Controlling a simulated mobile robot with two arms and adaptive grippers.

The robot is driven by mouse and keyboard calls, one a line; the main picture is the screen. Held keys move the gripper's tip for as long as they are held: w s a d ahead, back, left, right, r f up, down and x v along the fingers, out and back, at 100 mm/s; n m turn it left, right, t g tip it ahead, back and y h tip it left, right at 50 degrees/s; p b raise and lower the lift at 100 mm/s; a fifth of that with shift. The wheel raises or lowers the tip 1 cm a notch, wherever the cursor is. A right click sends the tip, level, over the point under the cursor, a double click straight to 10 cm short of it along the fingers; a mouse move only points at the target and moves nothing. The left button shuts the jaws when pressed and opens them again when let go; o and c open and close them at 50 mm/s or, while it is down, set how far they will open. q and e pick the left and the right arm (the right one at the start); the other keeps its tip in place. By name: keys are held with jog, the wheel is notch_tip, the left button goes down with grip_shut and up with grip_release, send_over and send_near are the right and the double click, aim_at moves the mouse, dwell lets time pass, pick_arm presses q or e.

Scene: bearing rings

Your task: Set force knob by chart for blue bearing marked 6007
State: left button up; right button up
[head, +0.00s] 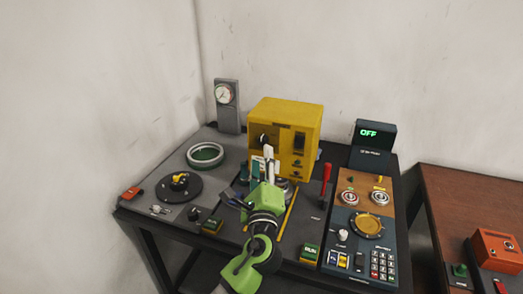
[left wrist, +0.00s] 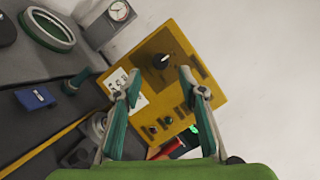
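A yellow machine box (head: 285,118) stands at the back middle of the grey bench. A black knob with a light mark (left wrist: 160,61) is on its face; the knob also shows in the head view (head: 262,140). A white chart (left wrist: 117,79) with dark print is below and left of the knob, partly behind a finger. My left gripper (head: 268,152) is in front of the box; in the left wrist view (left wrist: 160,74) its fingers are apart and empty, with the knob beyond the gap. No bearing marked 6007 can be made out. My right gripper is not in view.
A grey-green ring (head: 205,154) and a dial gauge (head: 226,95) are at the bench's left. A red lever (head: 326,173), an OFF display (head: 375,133) and a keypad panel (head: 382,263) are at the right. A blue block (left wrist: 35,97) lies left of the gripper.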

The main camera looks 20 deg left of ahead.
pick_arm(q)
jog(key=v, duration=0.6)
jog(key=shift+s, duration=0.15)
